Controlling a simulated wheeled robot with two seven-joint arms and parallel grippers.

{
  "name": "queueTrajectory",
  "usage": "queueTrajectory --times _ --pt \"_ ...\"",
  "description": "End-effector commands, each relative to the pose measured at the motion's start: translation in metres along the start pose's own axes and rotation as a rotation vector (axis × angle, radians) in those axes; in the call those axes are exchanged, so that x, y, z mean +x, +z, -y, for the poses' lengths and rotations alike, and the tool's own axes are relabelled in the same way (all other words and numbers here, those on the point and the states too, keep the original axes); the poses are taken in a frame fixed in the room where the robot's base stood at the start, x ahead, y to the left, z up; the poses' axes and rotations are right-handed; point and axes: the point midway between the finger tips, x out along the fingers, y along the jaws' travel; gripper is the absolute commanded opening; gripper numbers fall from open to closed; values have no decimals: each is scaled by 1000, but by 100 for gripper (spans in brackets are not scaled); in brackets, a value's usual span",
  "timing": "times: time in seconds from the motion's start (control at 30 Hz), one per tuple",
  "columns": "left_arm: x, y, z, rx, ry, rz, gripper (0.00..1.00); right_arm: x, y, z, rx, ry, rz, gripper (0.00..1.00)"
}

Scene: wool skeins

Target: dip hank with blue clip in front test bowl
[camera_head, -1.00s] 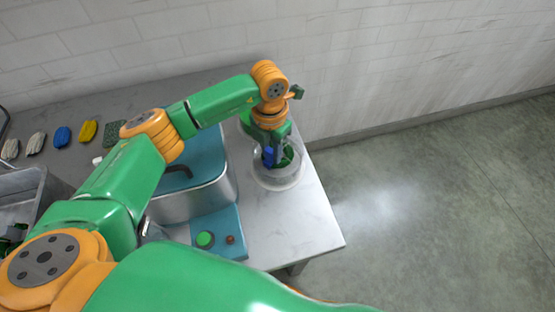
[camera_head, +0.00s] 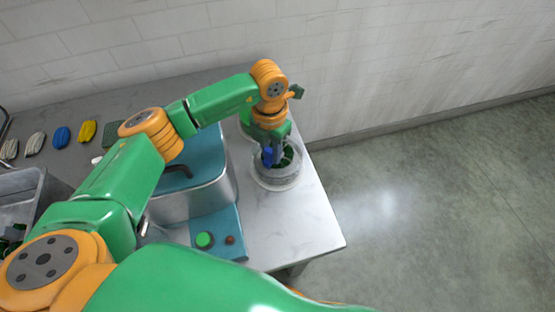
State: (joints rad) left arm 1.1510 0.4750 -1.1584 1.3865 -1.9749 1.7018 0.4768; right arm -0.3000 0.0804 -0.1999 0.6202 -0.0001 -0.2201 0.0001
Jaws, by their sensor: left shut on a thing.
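My left gripper (camera_head: 275,150) points down at the front test bowl (camera_head: 279,180), a clear round bowl on the worktop near its right edge. It is shut on the blue clip (camera_head: 267,157), which shows at the left of the fingers, just over the bowl. Dark green wool, the hank (camera_head: 287,159), shows inside the bowl's rim below the gripper. Most of the hank is hidden by the gripper and the bowl wall, so I cannot tell how deep it hangs. My right gripper is not in view.
A second bowl with green content (camera_head: 245,121) stands behind, partly hidden by my arm. A steel vat with a blue lid (camera_head: 205,158) is left of the front bowl. Blue, yellow (camera_head: 86,132) and pale skeins lie far left. The worktop front right is clear.

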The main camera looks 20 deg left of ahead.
Motion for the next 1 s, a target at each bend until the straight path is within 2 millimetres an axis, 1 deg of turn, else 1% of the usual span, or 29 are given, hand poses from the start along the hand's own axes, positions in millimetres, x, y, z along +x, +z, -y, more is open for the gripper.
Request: queueTrajectory --times 0.13,0.23,0.9,1.0 --pt "-1 0 0 0 0 0 0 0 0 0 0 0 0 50" --pt "-7 0 0 0 0 0 0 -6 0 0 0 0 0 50" --pt "-82 0 0 1 0 1 0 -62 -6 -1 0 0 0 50" --pt "-84 0 0 1 -1 0 0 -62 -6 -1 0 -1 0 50"
